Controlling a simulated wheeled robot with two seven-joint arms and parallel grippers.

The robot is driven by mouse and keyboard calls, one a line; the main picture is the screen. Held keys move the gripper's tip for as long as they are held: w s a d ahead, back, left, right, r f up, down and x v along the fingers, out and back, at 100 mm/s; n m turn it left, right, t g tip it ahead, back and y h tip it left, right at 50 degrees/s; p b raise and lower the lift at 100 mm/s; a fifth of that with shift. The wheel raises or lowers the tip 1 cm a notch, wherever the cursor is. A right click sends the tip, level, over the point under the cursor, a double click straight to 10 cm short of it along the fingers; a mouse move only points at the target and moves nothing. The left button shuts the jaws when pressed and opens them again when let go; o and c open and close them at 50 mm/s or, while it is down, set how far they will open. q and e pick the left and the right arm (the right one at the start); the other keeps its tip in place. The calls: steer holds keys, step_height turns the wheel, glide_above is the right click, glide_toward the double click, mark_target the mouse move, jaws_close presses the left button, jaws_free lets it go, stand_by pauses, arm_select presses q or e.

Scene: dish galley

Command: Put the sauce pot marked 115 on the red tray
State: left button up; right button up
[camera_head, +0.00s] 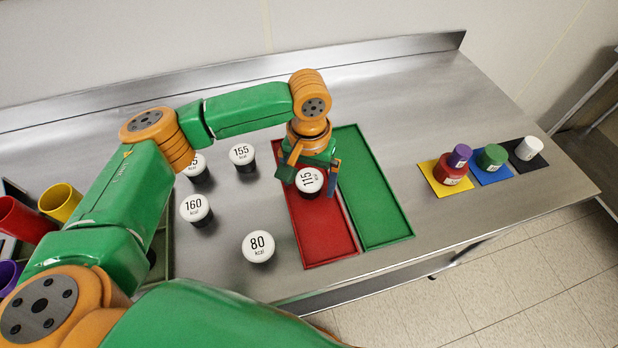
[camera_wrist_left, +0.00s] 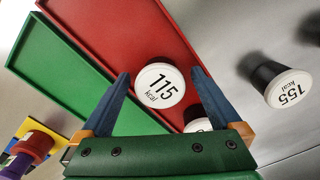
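The sauce pot marked 115 (camera_head: 310,180) has a white lid and is over the red tray (camera_head: 328,239), apparently standing on it. My left gripper (camera_head: 311,182) is around this pot with its fingers open. In the left wrist view the pot (camera_wrist_left: 160,86) sits between the two blue fingers (camera_wrist_left: 161,78), with a gap on each side. The red tray (camera_wrist_left: 125,30) lies behind it in that view. The pot's lower body is mostly hidden under its lid. My right gripper is not in view.
A green tray (camera_head: 379,222) adjoins the red one on the right. Pots marked 155 (camera_head: 242,154), 160 (camera_head: 195,208) and 80 (camera_head: 258,247) stand to the left, with another partly hidden behind my arm. Coloured mats with small pots, including a green one (camera_head: 491,157), are at the right.

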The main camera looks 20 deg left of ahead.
mark_target(309, 179)
arm_select(q)
step_height(309, 179, up, 12)
steer(key=shift+r, duration=0.15)
stand_by(0.6)
